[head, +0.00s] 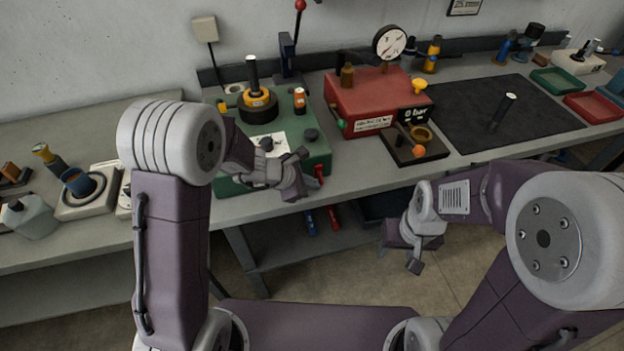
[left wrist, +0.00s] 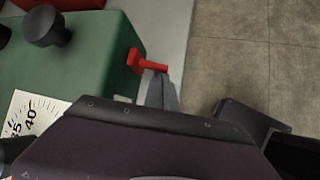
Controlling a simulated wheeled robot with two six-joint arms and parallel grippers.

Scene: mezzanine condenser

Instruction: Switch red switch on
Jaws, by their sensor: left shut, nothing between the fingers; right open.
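The red switch (head: 319,173) is a small red lever on the front side of the green machine (head: 318,148). In the left wrist view the red switch (left wrist: 148,63) sticks out from the green wall, its tip toward the right. My left gripper (head: 298,180) is shut and empty, right beside the switch. In the left wrist view its fingertips (left wrist: 163,88) lie just below the lever's outer end; I cannot tell whether they touch it. My right gripper (head: 400,252) is open and empty, in front of the bench, away from the switch.
A red box with a gauge (head: 370,98) and a dark block with an orange knob (head: 415,148) stand right of the green machine. A black mat (head: 460,110) lies farther right. The grey bench edge (head: 365,185) runs along the front, with open floor before it.

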